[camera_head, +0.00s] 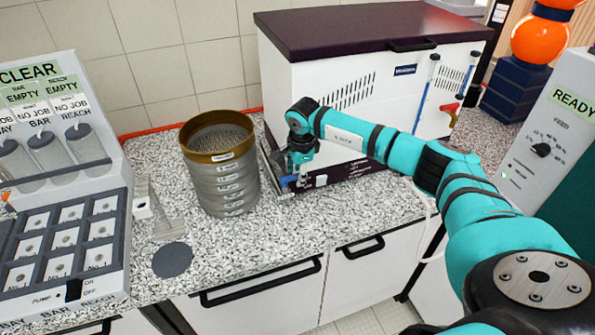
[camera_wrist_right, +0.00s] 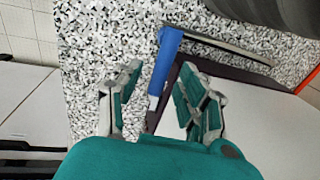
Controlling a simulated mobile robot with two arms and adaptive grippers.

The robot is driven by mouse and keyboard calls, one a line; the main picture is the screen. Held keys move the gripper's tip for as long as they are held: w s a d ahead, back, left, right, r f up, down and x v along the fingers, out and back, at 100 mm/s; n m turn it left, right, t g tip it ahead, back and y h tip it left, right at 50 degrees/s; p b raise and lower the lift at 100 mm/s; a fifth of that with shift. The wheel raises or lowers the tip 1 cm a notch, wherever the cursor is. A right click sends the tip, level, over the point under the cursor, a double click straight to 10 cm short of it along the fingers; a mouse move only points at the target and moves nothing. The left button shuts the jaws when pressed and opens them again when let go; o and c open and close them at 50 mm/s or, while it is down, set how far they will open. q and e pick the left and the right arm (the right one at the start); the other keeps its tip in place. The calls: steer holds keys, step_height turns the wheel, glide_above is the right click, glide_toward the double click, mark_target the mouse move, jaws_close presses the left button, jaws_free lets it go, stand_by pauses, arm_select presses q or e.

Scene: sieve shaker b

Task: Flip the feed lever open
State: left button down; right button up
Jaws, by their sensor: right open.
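A blue-handled lever (camera_head: 287,181) sits low at the front left corner of the white machine (camera_head: 385,95) with the dark top. I see no label on it, so I cannot confirm it is the feed lever. In the right wrist view the blue handle (camera_wrist_right: 165,60) lies between and just beyond my right fingertips. My right gripper (camera_head: 297,174) points down at this corner. In the wrist view its two fingers (camera_wrist_right: 160,82) stand apart, with a gap on both sides of the handle. Contact with the handle cannot be told. My left gripper is not in view.
A stack of sieves (camera_head: 222,180) with a brass top ring stands close left of my right gripper. A control panel (camera_head: 70,240) is at the left. A grey disc (camera_head: 172,260) lies on the speckled counter (camera_head: 265,240). A red-handled valve (camera_head: 450,108) is on the machine's right.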

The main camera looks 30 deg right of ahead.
steer(key=shift+c, duration=0.4)
jaws_close()
steer(key=shift+a+m, duration=0.1)
steer(key=shift+m, duration=0.2)
steer(key=shift+s+a+r+m+g+h+b, duration=0.1)
steer(key=shift+s+a+m+g+h+b, duration=0.25)
steer(key=shift+a+m+b, duration=1.6)
steer(key=shift+s+d+f+m+g+h+b, duration=0.15)
steer(key=shift+s+d+m+g+b, duration=0.5)
steer(key=shift+m, duration=3.15)
steer(key=shift+s+a+r+m+g+h+b, duration=0.25)
steer(key=shift+a+m+b, duration=1)
steer(key=shift+m, duration=1.6)
steer(key=shift+w+d+f, duration=0.1)
steer(key=shift+w+d, duration=0.1)
steer(key=shift+o, duration=0.4)
jaws_free()
